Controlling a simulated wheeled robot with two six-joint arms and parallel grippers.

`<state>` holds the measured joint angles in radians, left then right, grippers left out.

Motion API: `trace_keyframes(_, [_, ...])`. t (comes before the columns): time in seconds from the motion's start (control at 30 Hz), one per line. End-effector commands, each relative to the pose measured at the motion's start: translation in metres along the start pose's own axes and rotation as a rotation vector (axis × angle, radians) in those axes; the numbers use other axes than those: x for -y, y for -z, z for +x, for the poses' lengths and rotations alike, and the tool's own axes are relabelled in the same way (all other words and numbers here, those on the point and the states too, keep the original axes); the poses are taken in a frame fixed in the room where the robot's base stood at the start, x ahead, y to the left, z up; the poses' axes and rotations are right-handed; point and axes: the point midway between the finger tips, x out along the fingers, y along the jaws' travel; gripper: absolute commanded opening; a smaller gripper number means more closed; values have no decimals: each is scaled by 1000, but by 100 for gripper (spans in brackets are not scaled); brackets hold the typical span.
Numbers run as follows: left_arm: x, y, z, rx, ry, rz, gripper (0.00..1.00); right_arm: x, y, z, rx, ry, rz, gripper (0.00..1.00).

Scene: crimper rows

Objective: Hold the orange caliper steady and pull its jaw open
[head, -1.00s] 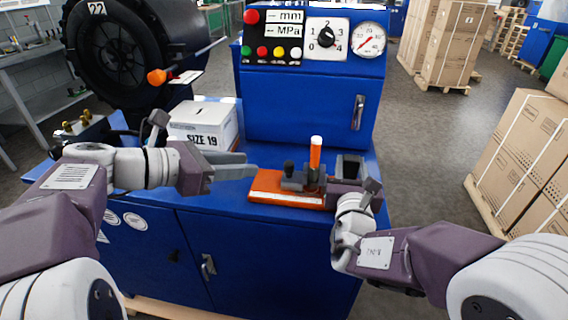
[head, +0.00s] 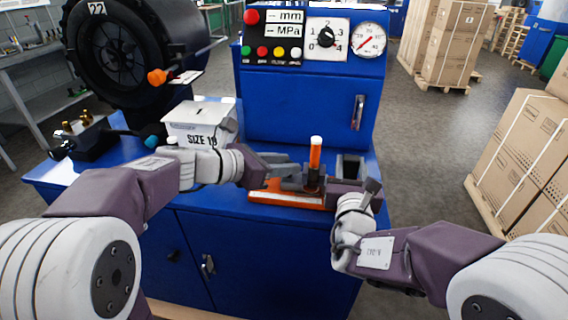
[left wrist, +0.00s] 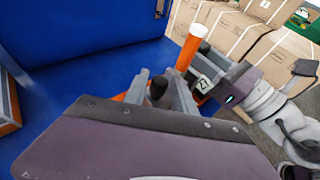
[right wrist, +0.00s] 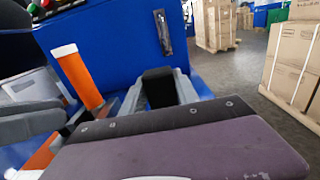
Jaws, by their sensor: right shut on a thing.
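The orange caliper lies on the blue bench top, its orange base (head: 262,196) facing front. An upright orange post with a white top (head: 316,153) stands on its right part and shows large in the right wrist view (right wrist: 78,75). A small black knob (left wrist: 157,88) stands left of the post. My left gripper (head: 284,165) is open, with its fingers on either side of the knob; a gap shows. My right gripper (head: 351,165) is shut on a black block (right wrist: 159,88) right of the post. I cannot see how the block joins the caliper.
A white SIZE 19 box (head: 200,122) stands behind my left arm. The blue control cabinet (head: 300,100) rises behind the caliper. A black fitting (head: 75,143) lies at the bench's left. Cardboard boxes (head: 530,150) stand on the floor at right.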

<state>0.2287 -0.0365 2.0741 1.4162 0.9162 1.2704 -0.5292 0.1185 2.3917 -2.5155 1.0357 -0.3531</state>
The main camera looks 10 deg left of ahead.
Motion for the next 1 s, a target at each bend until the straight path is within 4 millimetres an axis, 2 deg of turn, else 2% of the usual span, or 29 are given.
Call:
trace_keyframes(0.07, [0,0,0,0,0,0,32,0,0,0,1,0,0,0])
trace_keyframes(0.17, [0,0,0,0,0,0,4,0,0,0,1,0,0,0])
trace_keyframes(0.2, [0,0,0,0,0,0,0,0,0,0,1,0,0,0])
trace_keyframes(1.0, [0,0,-1,1,1,1,0,0,0,0,1,0,0,0])
